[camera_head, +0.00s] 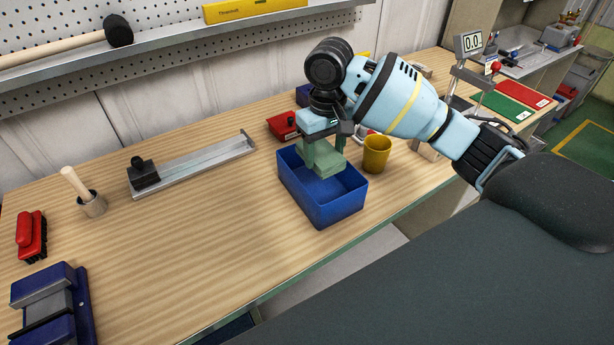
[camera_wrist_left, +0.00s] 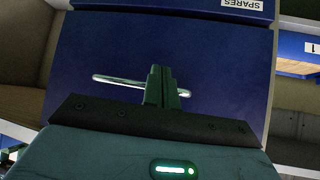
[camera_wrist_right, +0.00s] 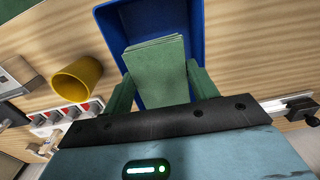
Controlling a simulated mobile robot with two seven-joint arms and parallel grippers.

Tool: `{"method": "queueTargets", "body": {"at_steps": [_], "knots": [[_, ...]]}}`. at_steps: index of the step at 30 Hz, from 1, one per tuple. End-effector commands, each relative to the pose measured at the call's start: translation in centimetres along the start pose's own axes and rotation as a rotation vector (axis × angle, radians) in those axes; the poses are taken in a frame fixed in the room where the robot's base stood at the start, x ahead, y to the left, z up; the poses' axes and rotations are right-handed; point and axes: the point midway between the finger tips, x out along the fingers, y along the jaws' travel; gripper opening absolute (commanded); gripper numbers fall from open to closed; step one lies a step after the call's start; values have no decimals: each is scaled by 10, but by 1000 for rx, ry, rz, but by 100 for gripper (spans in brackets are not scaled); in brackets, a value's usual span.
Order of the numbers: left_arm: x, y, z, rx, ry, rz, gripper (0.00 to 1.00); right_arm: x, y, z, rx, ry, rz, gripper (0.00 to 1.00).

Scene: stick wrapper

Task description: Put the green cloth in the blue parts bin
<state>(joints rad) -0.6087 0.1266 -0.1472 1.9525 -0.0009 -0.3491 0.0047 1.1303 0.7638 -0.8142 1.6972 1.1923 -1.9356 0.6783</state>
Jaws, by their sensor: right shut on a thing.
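The green cloth (camera_head: 326,162), a folded stack, is held between the fingers of my right gripper (camera_head: 323,148) over the blue parts bin (camera_head: 338,209). In the right wrist view, the cloth (camera_wrist_right: 157,72) lies between the two fingers of the gripper (camera_wrist_right: 160,84), with the open bin (camera_wrist_right: 193,20) behind it. I cannot tell whether the cloth touches the bin floor. My left gripper (camera_wrist_left: 160,80) shows only in its own wrist view, with its fingers together in front of a blue drawer front (camera_wrist_left: 225,65) and its metal handle (camera_wrist_left: 112,80).
A yellow cup (camera_head: 376,156) stands close to the right of the bin. A metal rail (camera_head: 200,168) with a black block lies to the left. A wooden-handled tool in a cup (camera_head: 92,204), a red brush (camera_head: 31,235) and a blue vise (camera_head: 50,305) are further left. The bench's middle front is clear.

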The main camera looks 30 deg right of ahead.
Motion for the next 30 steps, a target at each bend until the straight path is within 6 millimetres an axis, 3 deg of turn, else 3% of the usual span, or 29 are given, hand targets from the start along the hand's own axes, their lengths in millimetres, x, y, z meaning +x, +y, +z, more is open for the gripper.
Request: {"method": "queueTargets", "body": {"at_steps": [8,15,25,30], "knots": [[-2,1,4,-1,-8,1,0,4,0,0,0,-2,0,37],[-3,3,15,-5,-30,4,0,40,0,1,1,-6,1,37],[-2,2,13,-5,-26,4,0,54,0,1,1,-2,0,37],[-2,3,17,-6,-33,5,0,80,0,1,1,-5,1,37]]}}
